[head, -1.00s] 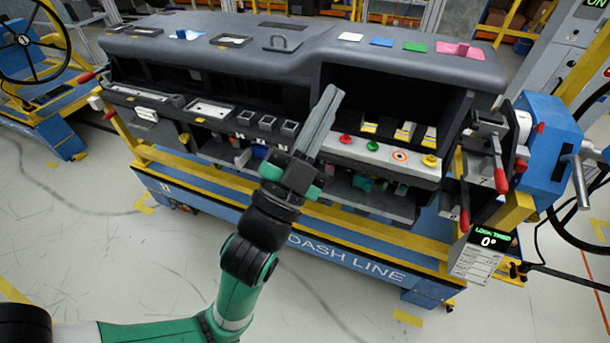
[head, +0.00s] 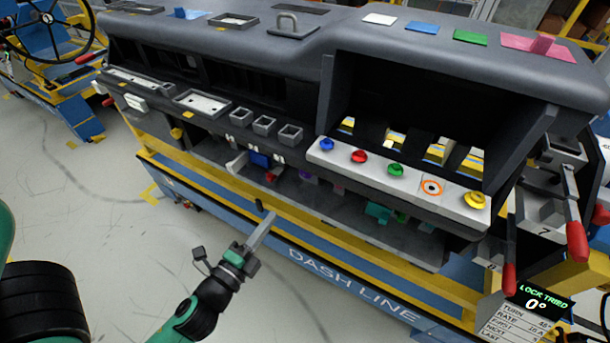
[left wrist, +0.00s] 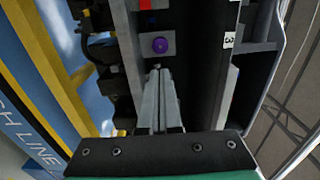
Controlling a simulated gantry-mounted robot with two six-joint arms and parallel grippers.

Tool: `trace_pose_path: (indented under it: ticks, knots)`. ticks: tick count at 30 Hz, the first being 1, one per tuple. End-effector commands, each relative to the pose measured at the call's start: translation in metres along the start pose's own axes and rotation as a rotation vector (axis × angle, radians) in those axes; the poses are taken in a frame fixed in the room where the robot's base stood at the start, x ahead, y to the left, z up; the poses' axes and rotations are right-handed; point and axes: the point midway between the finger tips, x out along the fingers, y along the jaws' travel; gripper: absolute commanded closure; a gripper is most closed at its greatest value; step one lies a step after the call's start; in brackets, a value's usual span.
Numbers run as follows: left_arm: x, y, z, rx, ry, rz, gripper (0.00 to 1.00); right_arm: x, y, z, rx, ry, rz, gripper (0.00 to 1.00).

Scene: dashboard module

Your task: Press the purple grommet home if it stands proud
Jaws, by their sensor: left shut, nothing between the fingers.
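The purple grommet (left wrist: 160,45) shows in the left wrist view as a round purple head on a grey plate, just beyond my fingertips. How far it stands out from the plate is not clear. In the head view it is a small purple spot (head: 305,175) in the shadowed lower recess of the dashboard. My left gripper (head: 267,219) is low in front of the dashboard's lower part, pointing up and towards it. In the left wrist view its fingers (left wrist: 160,73) are together and empty, with a visible gap to the grommet. My right gripper is not in view.
A row of coloured buttons (head: 395,170) sits on a pale ledge above right. A blue block (head: 259,159) and a teal part (head: 378,212) are in the lower recess. A yellow rail (head: 330,252) runs along the front. Red-handled levers (head: 574,235) stand at the right.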

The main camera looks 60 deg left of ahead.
Motion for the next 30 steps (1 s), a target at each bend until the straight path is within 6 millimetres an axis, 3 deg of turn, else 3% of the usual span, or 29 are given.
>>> trace_pose_path:
  ticks: [7, 11, 24, 30]
  knots:
    - [0.003, -0.002, 0.0, -0.003, 0.0, -0.001, 1.0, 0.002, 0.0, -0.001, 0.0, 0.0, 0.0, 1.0]
    - [0.015, -0.004, 0.0, -0.004, -0.002, -0.001, 1.0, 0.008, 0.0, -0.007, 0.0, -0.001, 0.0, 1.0]
    - [0.106, -0.003, 0.0, -0.004, -0.001, -0.004, 1.0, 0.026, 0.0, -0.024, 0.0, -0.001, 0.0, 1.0]
    - [0.134, -0.001, -0.001, -0.004, 0.001, -0.003, 1.0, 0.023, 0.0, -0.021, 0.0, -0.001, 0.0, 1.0]
